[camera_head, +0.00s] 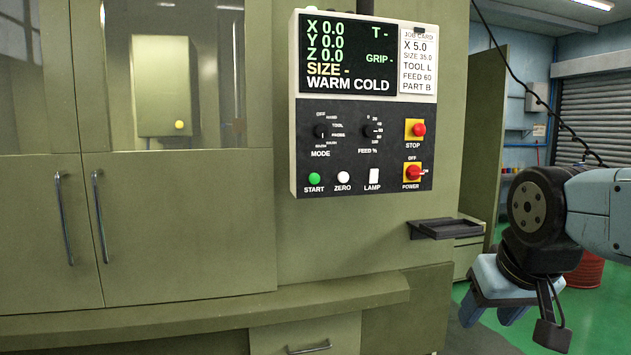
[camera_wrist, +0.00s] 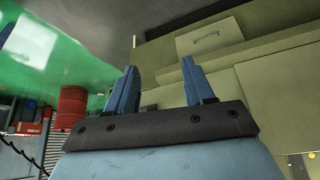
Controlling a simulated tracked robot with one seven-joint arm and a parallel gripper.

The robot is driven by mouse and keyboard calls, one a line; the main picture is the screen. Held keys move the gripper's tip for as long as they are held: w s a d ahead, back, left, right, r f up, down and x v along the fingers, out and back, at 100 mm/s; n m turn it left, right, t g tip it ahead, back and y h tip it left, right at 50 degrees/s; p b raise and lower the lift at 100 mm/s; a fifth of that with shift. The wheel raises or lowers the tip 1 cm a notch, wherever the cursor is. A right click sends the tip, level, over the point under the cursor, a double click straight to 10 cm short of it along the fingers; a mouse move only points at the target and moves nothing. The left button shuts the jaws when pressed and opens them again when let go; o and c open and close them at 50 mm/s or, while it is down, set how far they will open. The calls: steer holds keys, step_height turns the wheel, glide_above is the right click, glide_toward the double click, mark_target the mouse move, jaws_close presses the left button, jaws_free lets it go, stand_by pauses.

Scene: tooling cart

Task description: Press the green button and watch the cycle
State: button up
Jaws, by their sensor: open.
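The green START button (camera_head: 314,179) is at the lower left of the control panel (camera_head: 345,104) in the head view. The panel's screen (camera_head: 348,53) reads X, Y and Z 0.0, SIZE -, T -, GRIP - and WARM COLD. My gripper (camera_head: 490,318) hangs at the right of the head view, apart from the panel and lower than the button. In the wrist view its two blue fingers (camera_wrist: 160,88) stand apart with nothing between them. The wrist view does not show the green button.
The white ZERO button (camera_head: 343,177), LAMP switch (camera_head: 374,179), red STOP button (camera_head: 418,130) and red POWER knob (camera_head: 413,172) are close by. A dark shelf (camera_head: 447,229) juts out below the panel. The machine doors (camera_head: 165,230) are shut. A red drum (camera_head: 586,270) stands behind.

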jaws_close()
stand_by(1.4)
